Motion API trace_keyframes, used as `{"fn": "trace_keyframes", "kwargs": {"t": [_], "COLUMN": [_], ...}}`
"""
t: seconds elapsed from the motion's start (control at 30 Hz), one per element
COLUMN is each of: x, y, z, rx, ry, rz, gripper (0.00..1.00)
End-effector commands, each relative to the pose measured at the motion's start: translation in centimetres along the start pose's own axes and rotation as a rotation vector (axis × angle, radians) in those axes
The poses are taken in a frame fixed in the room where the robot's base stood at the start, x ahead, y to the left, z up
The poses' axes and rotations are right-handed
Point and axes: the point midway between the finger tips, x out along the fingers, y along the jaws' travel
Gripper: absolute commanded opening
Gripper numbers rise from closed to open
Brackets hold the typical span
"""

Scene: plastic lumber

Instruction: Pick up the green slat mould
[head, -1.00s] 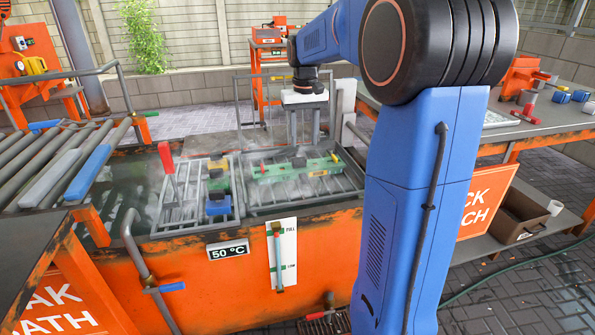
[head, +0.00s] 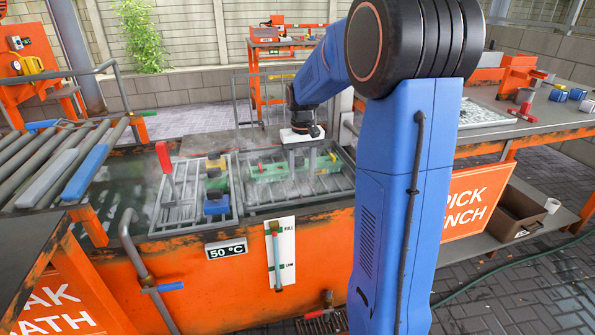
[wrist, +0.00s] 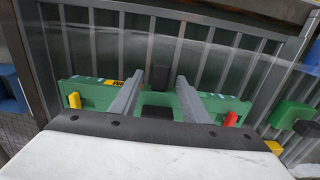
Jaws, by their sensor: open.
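The green slat mould (head: 268,171) lies in the right-hand wire basket of the bath, partly hidden by my gripper in the head view. In the wrist view the mould (wrist: 91,96) spans the picture, with a yellow clip at its left end and a red clip at its right end. My gripper (head: 302,166) is open and empty above its middle, pointing down. In the wrist view the two grey fingers (wrist: 155,82) reach across the mould on either side of its dark middle part. I cannot tell whether they touch it.
The wire basket (head: 343,180) has raised bars and rims. A second basket at left holds a blue mould (head: 216,207), other coloured pieces and a red handle (head: 164,157). Steam drifts over the water. A roller rack (head: 40,170) stands at left and a bench (head: 530,127) at right.

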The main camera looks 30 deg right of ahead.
Motion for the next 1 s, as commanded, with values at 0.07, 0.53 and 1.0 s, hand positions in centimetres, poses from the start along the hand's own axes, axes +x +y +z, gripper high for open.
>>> {"fn": "trace_keyframes", "kwargs": {"t": [0.07,0.53,1.0], "x": [0.54,0.73,0.71], "y": [0.0,0.0,0.0], "z": [0.01,-0.01,-0.01], "rx": [0.0,0.0,0.0], "ry": [-0.001,0.0,0.0], "rz": [0.0,0.0,0.0], "gripper": [0.42,0.0,0.0]}}
